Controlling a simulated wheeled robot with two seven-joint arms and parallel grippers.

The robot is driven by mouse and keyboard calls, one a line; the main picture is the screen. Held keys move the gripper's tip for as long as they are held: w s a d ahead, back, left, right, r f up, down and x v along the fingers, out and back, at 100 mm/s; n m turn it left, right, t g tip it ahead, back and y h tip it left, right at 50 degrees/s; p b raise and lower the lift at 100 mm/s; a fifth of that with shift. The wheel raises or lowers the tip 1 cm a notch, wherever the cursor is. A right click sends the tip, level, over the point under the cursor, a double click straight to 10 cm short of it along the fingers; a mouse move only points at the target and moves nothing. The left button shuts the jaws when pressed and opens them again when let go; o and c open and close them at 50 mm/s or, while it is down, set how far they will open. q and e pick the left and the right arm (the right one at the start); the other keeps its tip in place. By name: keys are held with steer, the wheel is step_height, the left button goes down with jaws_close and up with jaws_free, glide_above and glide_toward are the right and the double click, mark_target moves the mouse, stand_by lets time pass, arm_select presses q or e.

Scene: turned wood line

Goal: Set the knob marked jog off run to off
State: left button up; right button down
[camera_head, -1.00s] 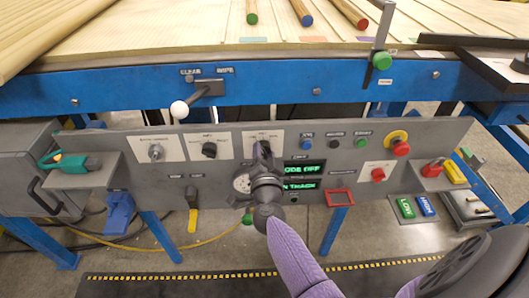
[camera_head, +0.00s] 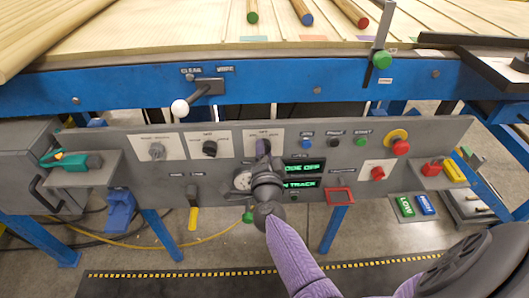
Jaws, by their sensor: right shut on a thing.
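The grey control panel (camera_head: 330,140) crosses the view below the blue frame. Three knobs sit on pale plates at its upper left and middle. The right-hand plate (camera_head: 278,137) carries the knob (camera_head: 261,147) at which my right gripper (camera_head: 262,157) is placed. The gripper is shut on this knob and hides most of it, so its pointer direction cannot be read. The plate's small lettering is too blurred to read. The display (camera_head: 303,167) beside it shows "ODE OFF", its left end hidden by the gripper. My left gripper is not in view.
The left knob (camera_head: 156,151) and middle knob (camera_head: 209,148) are close by. A white-balled lever (camera_head: 180,109) stands out above them. Blue, black and green buttons and a red mushroom button (camera_head: 400,147) lie to the right. A red frame (camera_head: 339,196) sits below.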

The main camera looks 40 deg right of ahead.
steer(key=shift+c, duration=0.9)
jaws_free()
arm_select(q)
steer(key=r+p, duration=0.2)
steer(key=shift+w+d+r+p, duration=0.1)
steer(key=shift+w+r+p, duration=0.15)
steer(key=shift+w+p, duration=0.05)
arm_select(e)
steer(key=v, duration=1)
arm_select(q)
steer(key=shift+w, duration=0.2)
